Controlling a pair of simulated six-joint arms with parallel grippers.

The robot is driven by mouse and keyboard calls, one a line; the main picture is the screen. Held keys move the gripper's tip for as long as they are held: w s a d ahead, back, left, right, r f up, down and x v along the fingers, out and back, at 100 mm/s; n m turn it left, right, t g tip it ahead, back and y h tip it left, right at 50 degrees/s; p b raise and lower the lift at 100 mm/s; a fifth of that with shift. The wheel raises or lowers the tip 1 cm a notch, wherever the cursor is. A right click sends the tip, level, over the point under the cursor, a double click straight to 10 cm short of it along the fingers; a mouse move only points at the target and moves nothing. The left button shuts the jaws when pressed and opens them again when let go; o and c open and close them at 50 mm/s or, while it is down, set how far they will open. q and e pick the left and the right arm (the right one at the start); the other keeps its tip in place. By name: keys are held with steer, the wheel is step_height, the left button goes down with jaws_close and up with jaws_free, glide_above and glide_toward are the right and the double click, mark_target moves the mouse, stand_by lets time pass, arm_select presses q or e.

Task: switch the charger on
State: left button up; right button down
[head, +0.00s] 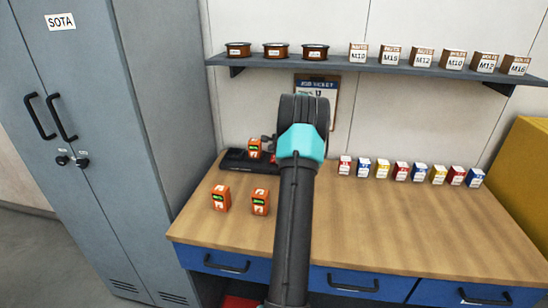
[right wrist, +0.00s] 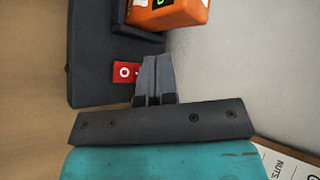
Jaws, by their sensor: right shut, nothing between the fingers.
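The black charger (head: 235,158) sits at the back left of the workbench, with an orange battery (head: 254,148) standing in it. The right wrist view shows the dark charger body (right wrist: 88,50) and the orange battery (right wrist: 180,14) close up. A red switch (right wrist: 123,73) with a white round mark is on the charger. My right gripper (head: 267,138) is shut and empty at the charger's right end. In the right wrist view its fingertips (right wrist: 153,62) are beside the switch and cover its right part; I cannot tell whether they touch it. My left gripper is not in view.
Two orange batteries (head: 220,198) (head: 260,201) stand on the workbench (head: 400,225) in front of the charger. A row of small coloured boxes (head: 402,172) stands to the right. A shelf (head: 400,67) with spools and boxes is above. A grey locker (head: 165,130) is at left.

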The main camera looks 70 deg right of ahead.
steer(key=shift+d+f, duration=0.25)
steer(key=shift+f, duration=0.3)
steer(key=shift+d+f, duration=0.2)
steer(key=shift+f, duration=0.3)
steer(key=shift+f, duration=0.15)
stand_by(1.2)
steer(key=shift+d+f, duration=0.15)
steer(key=shift+f, duration=0.15)
steer(key=shift+w+d+f, duration=0.1)
steer(key=shift+d+f, duration=0.05)
steer(key=shift+f, duration=0.2)
stand_by(0.9)
stand_by(0.3)
steer(key=shift+a+r, duration=0.3)
steer(key=shift+r, duration=0.5)
steer(key=shift+a+r, duration=0.3)
steer(key=shift+r, duration=0.5)
steer(key=shift+a+r, duration=0.3)
steer(key=shift+r, duration=0.45)
steer(key=shift+a+r, duration=0.3)
steer(key=shift+r, duration=0.5)
